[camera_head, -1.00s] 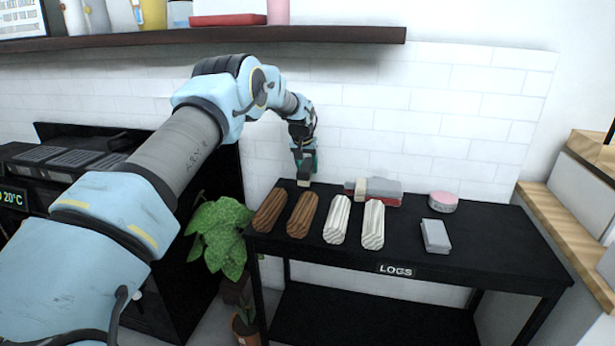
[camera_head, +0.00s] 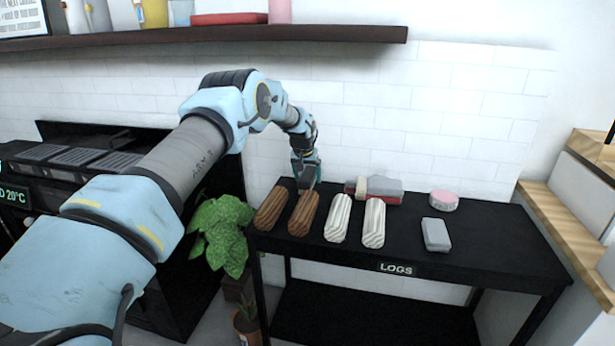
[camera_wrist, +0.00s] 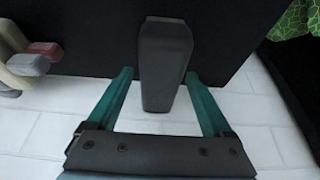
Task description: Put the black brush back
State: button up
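A dark grey to black block-like thing, which I take as the black brush (camera_wrist: 165,65), is between the two teal fingers of my gripper (camera_wrist: 160,75) in the wrist view. No bristles show there. In the head view my gripper (camera_head: 308,178) hangs over the back left of the black table (camera_head: 480,245), just behind the brown logs. The brush is hard to make out there.
Two brown logs (camera_head: 270,208) and two pale logs (camera_head: 338,218) lie in a row above the LOGS label. A grey and red stack (camera_head: 382,190), a pink round tin (camera_head: 444,200) and a grey block (camera_head: 436,234) are rightward. A plant (camera_head: 220,232) stands left; the wall is close behind.

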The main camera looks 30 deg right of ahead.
jog(key=shift+r, duration=0.1)
jog(key=b+v, duration=0.2)
jog(key=v, duration=1)
jog(key=a+r+n+y, duration=0.1)
jog(key=a+r+n, duration=0.15)
jog(key=a, duration=1.45)
jog(key=s+a+r+n+y, duration=0.1)
jog(key=s+a, duration=0.3)
jog(key=a, duration=0.4)
jog(key=s+a+n+g, duration=0.1)
jog(key=s+a, duration=0.4)
jog(key=a, duration=0.3)
jog(key=s+a+r+n+y, duration=0.1)
jog(key=s+a, duration=0.3)
jog(key=a, duration=0.4)
jog(key=s+a+f+n, duration=0.1)
jog(key=s+a+n, duration=0.1)
jog(key=s+a, duration=0.6)
jog(key=s, duration=0.3)
jog(key=shift+s+a+f+g, duration=0.25)
jog(key=shift+s+f+g, duration=0.15)
notch_tip(320, 180, up, 5)
jog(key=p, duration=0.5)
